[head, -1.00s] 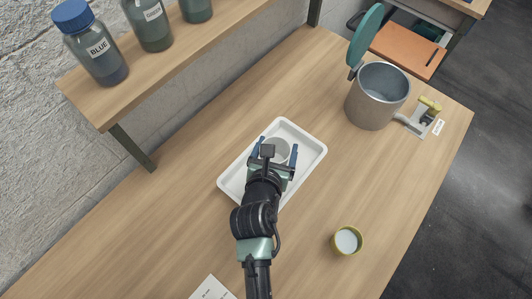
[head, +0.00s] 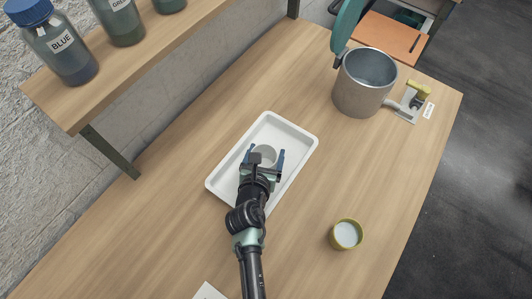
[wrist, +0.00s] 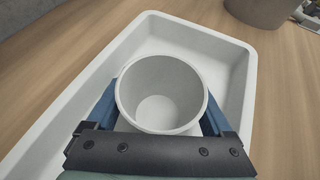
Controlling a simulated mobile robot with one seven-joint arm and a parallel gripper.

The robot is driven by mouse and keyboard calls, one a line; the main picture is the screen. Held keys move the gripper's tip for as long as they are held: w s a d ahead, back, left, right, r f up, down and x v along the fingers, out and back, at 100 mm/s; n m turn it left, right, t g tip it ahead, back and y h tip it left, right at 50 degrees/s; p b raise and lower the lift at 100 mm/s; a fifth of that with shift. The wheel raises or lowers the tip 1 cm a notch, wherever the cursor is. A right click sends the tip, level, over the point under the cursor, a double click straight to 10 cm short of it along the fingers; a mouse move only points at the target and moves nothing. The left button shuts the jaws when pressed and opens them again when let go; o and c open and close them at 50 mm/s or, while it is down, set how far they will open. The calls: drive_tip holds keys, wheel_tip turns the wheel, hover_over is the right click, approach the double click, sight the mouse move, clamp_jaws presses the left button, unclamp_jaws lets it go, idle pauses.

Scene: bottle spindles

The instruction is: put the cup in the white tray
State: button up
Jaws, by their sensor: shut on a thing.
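The white cup (wrist: 160,95) is upright and empty, and its inside shows in the wrist view. It also shows in the head view (head: 266,154), over the white tray (head: 296,134). The tray's rim surrounds the cup in the wrist view (wrist: 243,75). My gripper (head: 264,158) is shut on the cup, with one blue finger on each side of it. In the wrist view the fingers (wrist: 160,112) flank the cup's lower wall. The cup's base is hidden, so I cannot tell whether it touches the tray floor.
A grey metal pot (head: 364,82) with a raised green lid (head: 346,25) stands at the back right. A small yellow-green cup (head: 346,234) with white contents stands right of my arm. Labelled bottles (head: 60,45) stand on a wooden shelf at the left. The table between is clear.

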drive_tip(key=shift+r, duration=0.1)
drive_tip(key=o, duration=1.2)
drive_tip(key=shift+o, duration=0.2)
drive_tip(key=p+v, duration=0.1)
drive_tip(key=v, duration=1.1)
drive_tip(key=w+r+m+t, duration=0.2)
drive_tip(key=w+r+m, duration=0.3)
drive_tip(key=r, duration=0.3)
drive_tip(key=w+r+m+t, duration=0.2)
drive_tip(key=w+r+m, duration=0.2)
drive_tip(key=r, duration=0.4)
wheel_tip(320, 180, up, 35)
drive_tip(key=m+t+y, duration=0.1)
drive_tip(key=m+t, duration=0.6)
drive_tip(key=m, duration=1)
hover_over(254, 151)
drive_tip(key=d, duration=0.2)
drive_tip(key=s+r+m+t+y, duration=0.1)
drive_tip(key=s+r+m+t, duration=0.1)
drive_tip(key=r, duration=0.5)
drive_tip(key=s+r+m+t, duration=0.2)
drive_tip(key=s+r+m, duration=0.3)
drive_tip(key=s+r, duration=0.1)
drive_tip(key=shift+s+r+t+y, duration=0.3)
drive_tip(key=shift+s+r+y, duration=0.1)
drive_tip(key=shift+s, duration=0.4)
